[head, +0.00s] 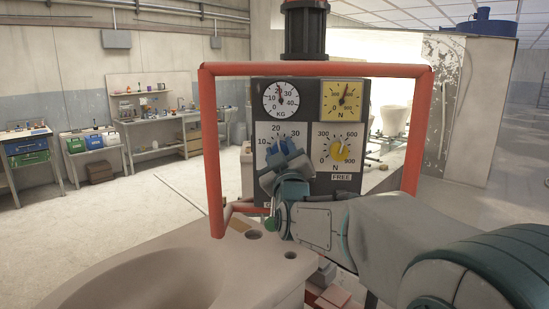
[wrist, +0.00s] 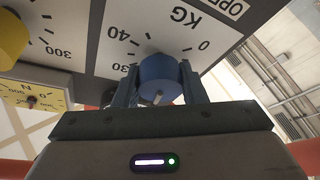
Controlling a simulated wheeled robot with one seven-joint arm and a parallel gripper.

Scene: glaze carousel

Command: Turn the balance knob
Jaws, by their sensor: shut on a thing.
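The grey control panel (head: 308,200) stands upright ahead of me. Its lower left dial carries a blue knob, which shows in the wrist view (wrist: 159,72) on a white scale marked KG. My gripper (head: 283,160) is in front of that dial; in the wrist view (wrist: 160,88) its two fingers sit on either side of the blue knob, shut on it. A pale pointer mark shows on the knob's near side. My gripper hides much of the dial in the head view. A yellow knob (head: 338,152) sits on the N dial to the right.
A red tube frame (head: 212,150) surrounds the panel. Above the knobs are a white KG gauge (head: 281,98) and a yellow N gauge (head: 343,100). A beige basin-like piece (head: 190,262) lies below, in front. Workbenches stand far left, with open floor between.

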